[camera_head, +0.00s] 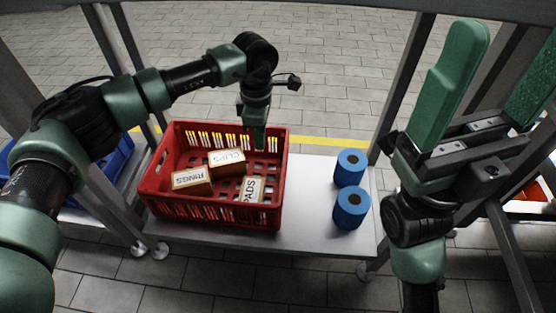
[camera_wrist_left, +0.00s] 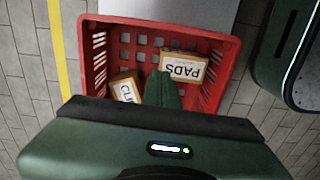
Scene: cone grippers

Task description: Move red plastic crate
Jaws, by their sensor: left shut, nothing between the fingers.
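The red plastic crate (camera_head: 284,172) stands on a light grey shelf in the head view. It holds three cardboard boxes, marked RINGS (camera_head: 191,181), CLIPS (camera_head: 227,163) and PADS (camera_head: 250,189). My left gripper (camera_head: 259,142) points down at the crate's far right part, shut and empty. In the left wrist view its green fingers (camera_wrist_left: 165,92) show over the crate (camera_wrist_left: 160,28), close to the PADS box (camera_wrist_left: 183,68). Whether they touch the crate, I cannot tell. My right gripper (camera_head: 490,90) is raised at the right, its two green fingers apart and nothing between them.
Two blue rolls (camera_head: 351,168) stand on the shelf (camera_head: 310,205) right of the crate, with bare shelf between. A blue crate (camera_head: 112,165) is at the left, partly behind my left arm. Grey frame posts (camera_head: 404,80) rise on both sides.

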